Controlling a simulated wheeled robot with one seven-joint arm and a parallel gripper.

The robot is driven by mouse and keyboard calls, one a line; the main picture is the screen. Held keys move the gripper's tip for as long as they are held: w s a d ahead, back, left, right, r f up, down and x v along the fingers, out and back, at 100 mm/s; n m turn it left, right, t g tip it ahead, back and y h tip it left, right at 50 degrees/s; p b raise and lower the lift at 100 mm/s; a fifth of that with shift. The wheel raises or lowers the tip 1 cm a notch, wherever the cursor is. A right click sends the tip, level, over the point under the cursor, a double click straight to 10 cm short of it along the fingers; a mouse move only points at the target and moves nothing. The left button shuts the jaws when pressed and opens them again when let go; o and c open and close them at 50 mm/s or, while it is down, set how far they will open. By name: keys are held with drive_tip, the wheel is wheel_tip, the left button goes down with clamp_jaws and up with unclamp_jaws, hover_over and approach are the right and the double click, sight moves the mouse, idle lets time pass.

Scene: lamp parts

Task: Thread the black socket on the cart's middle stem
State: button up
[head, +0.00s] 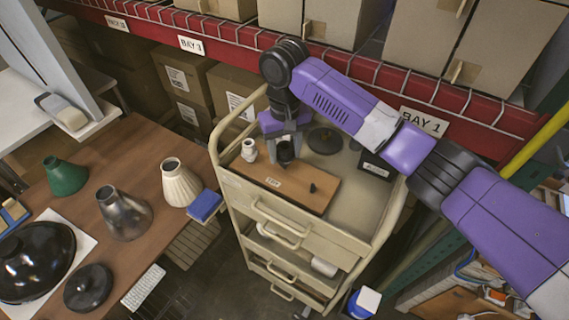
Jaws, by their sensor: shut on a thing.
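My gripper (284,143) points down over the brown board on the cart and is shut on the black socket (285,155). The socket is upright between the fingers, over the middle of the board. The middle stem is hidden under the socket and gripper, so I cannot tell whether the socket touches it. The cart (352,222) is cream, with drawers below. The wooden board (300,201) lies on its top and bears a small white label (273,182). A white socket (249,151) stands at the board's left end. A short black stem (312,188) stands toward its right.
A round black disc (325,141) and a dark labelled box (376,167) are on the cart top behind. The cart's front right top is clear. A brown table (140,245) at left holds several lampshades. Red shelving (300,62) with cartons runs behind.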

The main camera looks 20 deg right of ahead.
drive_tip(key=shift+f+p, duration=0.3)
drive_tip(key=shift+f, duration=0.05)
idle(0.9)
drive_tip(key=o, duration=0.8)
clamp_jaws()
drive_tip(key=shift+s+f+p, duration=0.15)
drive_tip(key=shift+f+p, duration=0.15)
drive_tip(key=shift+m+p, duration=0.55)
drive_tip(key=shift+m, duration=0.15)
drive_tip(key=shift+a+f+m, duration=0.1)
drive_tip(key=shift+m, duration=0.7)
drive_tip(key=m, duration=0.3)
drive_tip(key=shift+m, duration=0.4)
